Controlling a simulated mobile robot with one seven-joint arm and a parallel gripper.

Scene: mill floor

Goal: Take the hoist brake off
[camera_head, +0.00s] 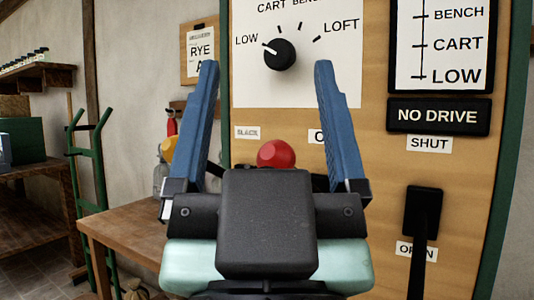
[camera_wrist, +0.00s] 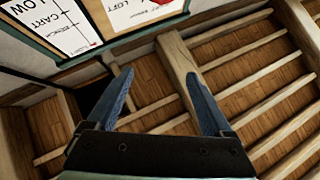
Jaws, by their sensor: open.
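My gripper (camera_head: 267,68) is open and empty, its two blue fingers pointing up in front of the control panel (camera_head: 376,160). A red ball knob (camera_head: 276,153) shows low between the fingers, just above the gripper body, which hides what is below it. I cannot tell whether the fingers touch anything there. A small label (camera_head: 247,133) left of the knob is too blurred to read for sure. Another label (camera_head: 317,137) is mostly hidden by the right finger. In the wrist view my gripper (camera_wrist: 158,75) has nothing between its fingers.
A black dial (camera_head: 279,54) points toward LOW. A black lever (camera_head: 424,210) stands between SHUT and OPEN labels. A black sign (camera_head: 438,116) reads NO DRIVE. At left are a wooden table (camera_head: 135,225), a green hand truck (camera_head: 92,170) and shelves. The wrist view shows ceiling beams (camera_wrist: 245,90).

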